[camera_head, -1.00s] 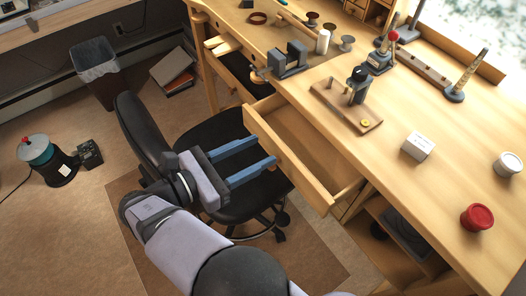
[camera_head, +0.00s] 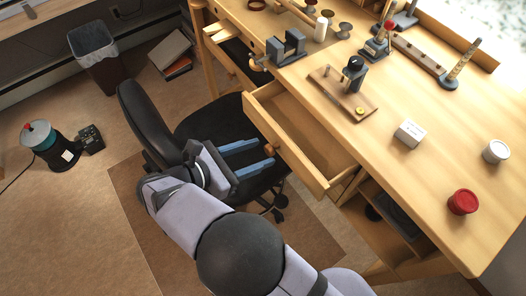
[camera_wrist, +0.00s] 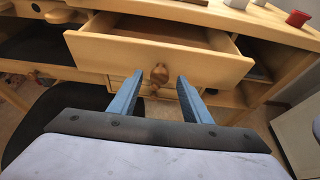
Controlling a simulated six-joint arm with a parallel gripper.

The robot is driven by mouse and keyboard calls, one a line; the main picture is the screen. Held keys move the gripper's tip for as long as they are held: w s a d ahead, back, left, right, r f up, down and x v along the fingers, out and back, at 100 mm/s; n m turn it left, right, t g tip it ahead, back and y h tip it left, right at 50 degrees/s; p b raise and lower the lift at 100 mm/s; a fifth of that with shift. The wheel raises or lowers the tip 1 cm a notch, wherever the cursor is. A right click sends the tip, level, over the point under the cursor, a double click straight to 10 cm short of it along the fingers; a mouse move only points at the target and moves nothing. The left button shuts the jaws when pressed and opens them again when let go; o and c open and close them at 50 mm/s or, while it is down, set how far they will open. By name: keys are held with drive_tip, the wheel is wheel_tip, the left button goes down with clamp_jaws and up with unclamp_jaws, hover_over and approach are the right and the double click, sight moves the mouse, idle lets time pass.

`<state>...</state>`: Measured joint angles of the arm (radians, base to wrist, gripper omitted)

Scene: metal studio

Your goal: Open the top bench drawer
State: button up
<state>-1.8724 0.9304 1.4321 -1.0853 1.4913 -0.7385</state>
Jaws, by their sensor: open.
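The top bench drawer (camera_head: 296,143) is pulled out from the bench, and its empty interior shows in the head view. Its front panel (camera_wrist: 160,62) spans the upper part of the wrist view, with a round wooden knob (camera_wrist: 160,73) at its middle. The knob (camera_head: 270,149) also shows in the head view, just beyond the blue fingertips. My gripper (camera_head: 257,154) is open and empty in front of the drawer. In the wrist view the two blue fingers (camera_wrist: 156,90) point at the drawer front, one to each side below the knob, apart from it.
A black office chair (camera_head: 205,125) stands beneath and left of my gripper. The bench top (camera_head: 420,160) holds a white box (camera_head: 408,134), a red jar (camera_head: 463,201), a white jar (camera_head: 495,151) and a wooden tool board (camera_head: 342,95). A waste bin (camera_head: 95,55) stands at the back left.

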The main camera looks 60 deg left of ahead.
drive_tip(key=shift+b+x, duration=0.35)
drive_tip(key=shift+x, duration=0.95)
clamp_jaws()
drive_tip(key=s, duration=0.4)
drive_tip(key=shift+s+r, duration=0.1)
drive_tip(key=shift+s, duration=0.1)
unclamp_jaws()
drive_tip(key=shift+w, duration=0.1)
